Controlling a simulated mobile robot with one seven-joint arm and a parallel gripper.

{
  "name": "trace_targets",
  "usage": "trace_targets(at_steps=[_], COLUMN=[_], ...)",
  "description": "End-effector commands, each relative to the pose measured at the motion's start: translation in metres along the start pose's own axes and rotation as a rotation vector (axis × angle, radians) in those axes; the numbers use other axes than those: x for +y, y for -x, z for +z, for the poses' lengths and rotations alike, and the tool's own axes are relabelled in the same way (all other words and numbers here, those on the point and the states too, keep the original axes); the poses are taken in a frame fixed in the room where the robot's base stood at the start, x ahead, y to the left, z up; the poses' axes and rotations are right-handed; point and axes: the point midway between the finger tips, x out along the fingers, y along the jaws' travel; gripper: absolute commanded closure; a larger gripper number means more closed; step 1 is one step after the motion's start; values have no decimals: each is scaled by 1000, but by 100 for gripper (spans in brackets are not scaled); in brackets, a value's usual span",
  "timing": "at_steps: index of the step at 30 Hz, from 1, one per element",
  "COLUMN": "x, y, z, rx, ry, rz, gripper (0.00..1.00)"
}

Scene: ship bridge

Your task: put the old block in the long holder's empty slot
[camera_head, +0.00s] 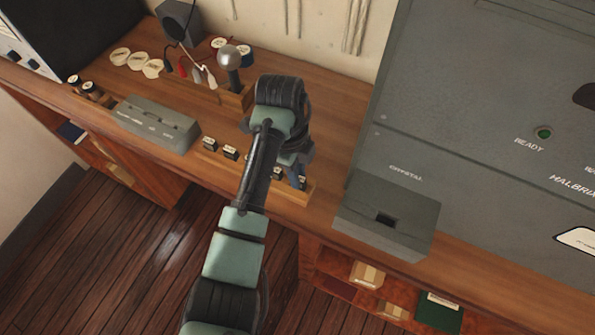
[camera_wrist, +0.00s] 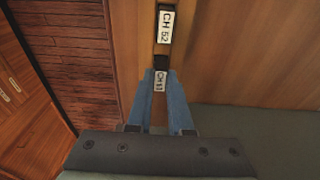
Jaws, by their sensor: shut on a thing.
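The long holder (camera_head: 311,190) is a narrow wooden strip along the desk's front edge, with several small dark blocks (camera_head: 230,152) in it. In the wrist view the holder (camera_wrist: 161,50) runs up the picture, with a block labelled CH 52 (camera_wrist: 165,25) standing in it. My gripper (camera_head: 300,180) is at the holder's right end. In the wrist view its blue fingers (camera_wrist: 160,84) are shut on a block with a white CH label (camera_wrist: 159,79), in line with the holder. I cannot tell whether this block is seated or just above. My arm hides part of the holder.
A grey box marked CRYSTAL (camera_head: 400,205), with a dark opening on top, stands close to the right of my gripper. A large grey cabinet (camera_head: 480,120) rises behind it. A grey unit (camera_head: 157,123) is to the left.

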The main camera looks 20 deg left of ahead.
Motion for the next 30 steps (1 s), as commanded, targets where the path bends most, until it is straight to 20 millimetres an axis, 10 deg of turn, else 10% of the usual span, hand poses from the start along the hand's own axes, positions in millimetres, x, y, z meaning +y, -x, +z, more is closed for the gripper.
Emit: trace_targets(at_steps=[30], x=[0], y=[-6], z=[1], rx=[0], ry=[0], rz=[0], gripper=[100])
